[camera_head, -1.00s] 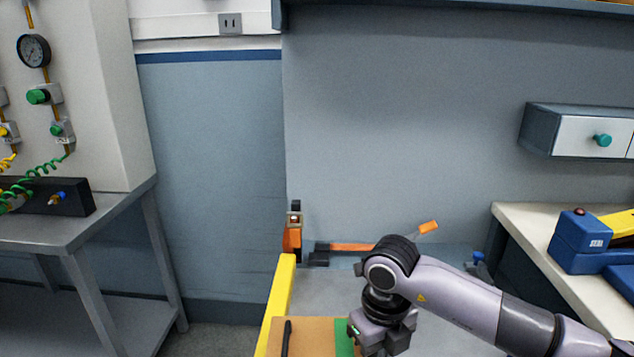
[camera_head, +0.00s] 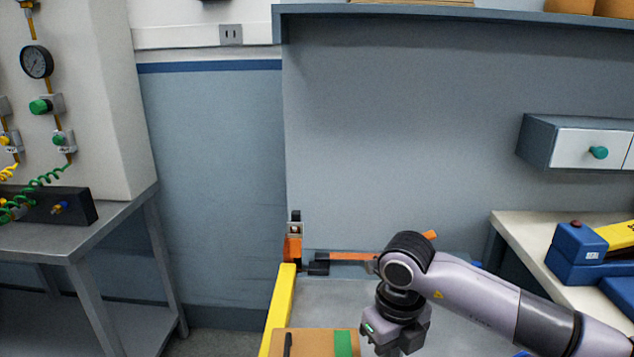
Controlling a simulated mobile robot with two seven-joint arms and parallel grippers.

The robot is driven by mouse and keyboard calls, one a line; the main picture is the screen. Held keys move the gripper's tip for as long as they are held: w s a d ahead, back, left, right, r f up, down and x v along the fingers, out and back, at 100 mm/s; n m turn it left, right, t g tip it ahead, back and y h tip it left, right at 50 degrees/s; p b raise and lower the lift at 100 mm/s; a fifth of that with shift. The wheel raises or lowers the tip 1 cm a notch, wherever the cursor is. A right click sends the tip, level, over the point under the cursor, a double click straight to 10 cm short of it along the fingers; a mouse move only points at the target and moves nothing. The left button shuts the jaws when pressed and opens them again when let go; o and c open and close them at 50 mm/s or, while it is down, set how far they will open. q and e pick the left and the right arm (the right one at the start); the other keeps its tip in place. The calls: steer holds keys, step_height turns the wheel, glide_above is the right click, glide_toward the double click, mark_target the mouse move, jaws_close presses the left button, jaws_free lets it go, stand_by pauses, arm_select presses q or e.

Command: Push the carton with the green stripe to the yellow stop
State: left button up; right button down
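The carton (camera_head: 312,343) is brown cardboard with a green stripe (camera_head: 343,343) near its right end and a black mark toward its left. It is at the bottom edge, partly cut off. The yellow stop (camera_head: 282,306) is a long bar along the left edge of the grey table. The carton's left end appears to be against or very close to it. My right gripper (camera_head: 400,350) points down to the right of the carton, with a small gap in the picture. Its fingertips are out of frame. My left gripper is not in view.
The grey tabletop (camera_head: 345,294) is clear behind the carton. An orange clamp (camera_head: 293,248) and an orange bar (camera_head: 345,256) are at its far side. A white counter with a blue machine (camera_head: 578,250) stands at right, a metal bench (camera_head: 75,245) at left.

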step_height(320, 180, up, 5)
steer(key=p, duration=0.2)
steer(key=shift+f+p, duration=0.15)
steer(key=shift+p, duration=0.15)
